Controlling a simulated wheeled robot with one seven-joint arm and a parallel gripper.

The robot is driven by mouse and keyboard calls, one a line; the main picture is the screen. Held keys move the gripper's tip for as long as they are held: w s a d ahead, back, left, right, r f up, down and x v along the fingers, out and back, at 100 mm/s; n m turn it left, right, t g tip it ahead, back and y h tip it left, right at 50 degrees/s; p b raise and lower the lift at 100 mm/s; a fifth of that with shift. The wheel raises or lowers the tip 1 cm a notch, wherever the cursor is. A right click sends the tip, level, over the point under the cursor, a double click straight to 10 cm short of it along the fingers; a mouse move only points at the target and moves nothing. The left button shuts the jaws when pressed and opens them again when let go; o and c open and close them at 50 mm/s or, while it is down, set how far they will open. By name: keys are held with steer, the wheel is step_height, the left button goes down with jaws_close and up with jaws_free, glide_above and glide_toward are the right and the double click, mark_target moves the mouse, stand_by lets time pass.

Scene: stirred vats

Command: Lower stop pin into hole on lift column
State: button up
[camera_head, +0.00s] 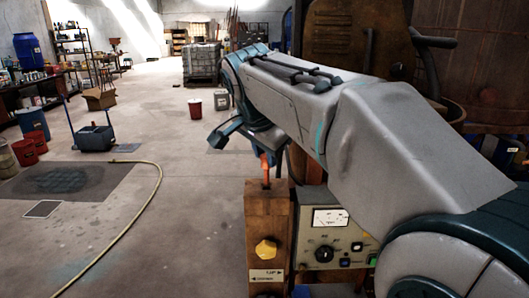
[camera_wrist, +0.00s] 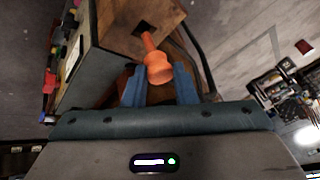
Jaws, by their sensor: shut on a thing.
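The orange stop pin (camera_head: 264,164) stands nearly upright over the top of the brown lift column (camera_head: 266,222). In the wrist view the pin (camera_wrist: 158,68) sits between the blue fingers of my gripper (camera_wrist: 160,84), which is shut on its thick end. The pin's thin end points at the dark square hole (camera_wrist: 145,28) in the column's top face (camera_wrist: 122,30). The tip shows at the near edge of the hole; I cannot tell whether it is inside or just above. In the head view my arm partly hides the gripper.
A control box (camera_head: 324,226) with a dial and a white label stands right of the column. A yellow knob (camera_head: 265,250) sits on the column's front. A yellow hose (camera_head: 128,215) crosses the floor to the left.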

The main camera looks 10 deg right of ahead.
mark_target(266, 176)
steer(key=shift+f+b, duration=2.2)
steer(key=shift+f, duration=0.3)
steer(key=o, duration=1)
steer(key=shift+o, duration=0.2)
steer(key=v, duration=1.4)
steer(key=shift+d+f, duration=0.15)
steer(key=s+d+f+n+y, duration=0.1)
steer(key=s+f+n, duration=0.3)
steer(key=f, duration=0.6)
steer(key=s+d+f+n+g+y, duration=0.1)
steer(key=s+f+n, duration=0.2)
steer(key=f, duration=0.8)
steer(key=s+d+f+n+g, duration=0.1)
steer(key=s+f+n, duration=0.3)
steer(key=f, duration=0.7)
steer(key=s, duration=0.2)
steer(key=shift+s+d+n+y, duration=0.3)
steer(key=shift+d+y, duration=0.05)
steer(key=shift+y, duration=0.05)
